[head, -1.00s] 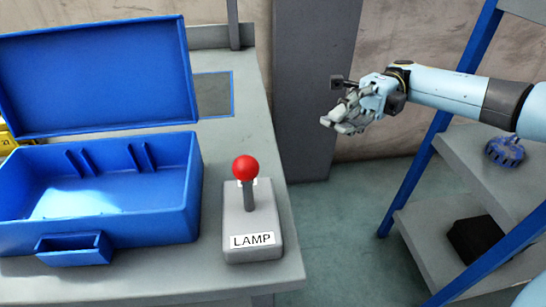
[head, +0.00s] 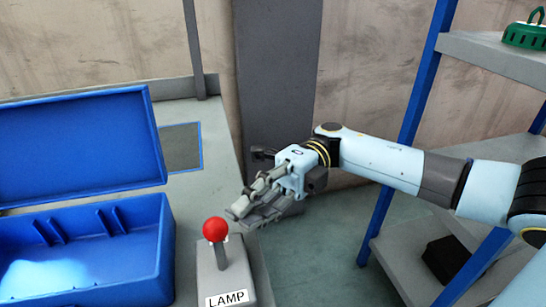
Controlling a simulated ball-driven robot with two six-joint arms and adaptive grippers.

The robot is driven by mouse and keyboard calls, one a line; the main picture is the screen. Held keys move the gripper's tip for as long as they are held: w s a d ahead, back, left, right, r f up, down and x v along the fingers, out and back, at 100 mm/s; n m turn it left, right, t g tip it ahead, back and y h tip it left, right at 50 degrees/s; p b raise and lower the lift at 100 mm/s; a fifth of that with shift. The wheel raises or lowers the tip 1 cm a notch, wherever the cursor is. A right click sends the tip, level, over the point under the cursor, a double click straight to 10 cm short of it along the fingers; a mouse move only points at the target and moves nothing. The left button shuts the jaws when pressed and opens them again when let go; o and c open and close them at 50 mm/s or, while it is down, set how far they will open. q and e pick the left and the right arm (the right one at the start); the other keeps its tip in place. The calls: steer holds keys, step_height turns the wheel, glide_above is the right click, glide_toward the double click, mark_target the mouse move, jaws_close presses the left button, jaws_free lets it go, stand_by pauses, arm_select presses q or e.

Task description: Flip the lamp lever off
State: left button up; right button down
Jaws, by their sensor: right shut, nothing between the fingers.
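The lamp lever (head: 216,231) has a red ball knob on a short grey stem. It stands on a grey box (head: 210,277) with a white LAMP label (head: 227,298), near the right edge of the bench, and the box's lower part is cut off by the picture's edge. The stem leans slightly towards the back. My right gripper (head: 241,215) is shut and empty, just right of the red knob in the picture. Whether it touches the knob I cannot tell; a small gap seems to show. My left gripper is not in view.
An open blue toolbox (head: 165,250) stands on the grey bench (head: 217,140) left of the lever. A grey post (head: 270,70) rises behind. At right is a shelf rack (head: 490,58) with blue uprights, a green part (head: 524,34) and a black item (head: 447,258).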

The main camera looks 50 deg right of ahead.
steer(key=shift+a, duration=0.7)
steer(key=shift+s+a+r+n+h, duration=0.15)
steer(key=shift+s+r+n+h, duration=0.2)
steer(key=shift+n, duration=0.25)
steer(key=shift+s+a+r+n+h+p, duration=0.2)
steer(key=shift+s+r+n+h, duration=0.1)
steer(key=shift+n+h, duration=0.25)
steer(key=shift+s+a+r+n+h+p, duration=0.15)
steer(key=shift+s+r+n+h, duration=0.2)
steer(key=shift+n, duration=0.3)
steer(key=n+h, duration=0.1)
steer(key=s+a+n+t+h, duration=0.1)
steer(key=shift+s+r+n+t, duration=0.1)
steer(key=shift+s+n+t, duration=0.15)
steer(key=shift+n+t, duration=0.05)
steer(key=shift+r+p, duration=0.75)
steer(key=shift+r, duration=0.05)
steer(key=shift+w, duration=0.1)
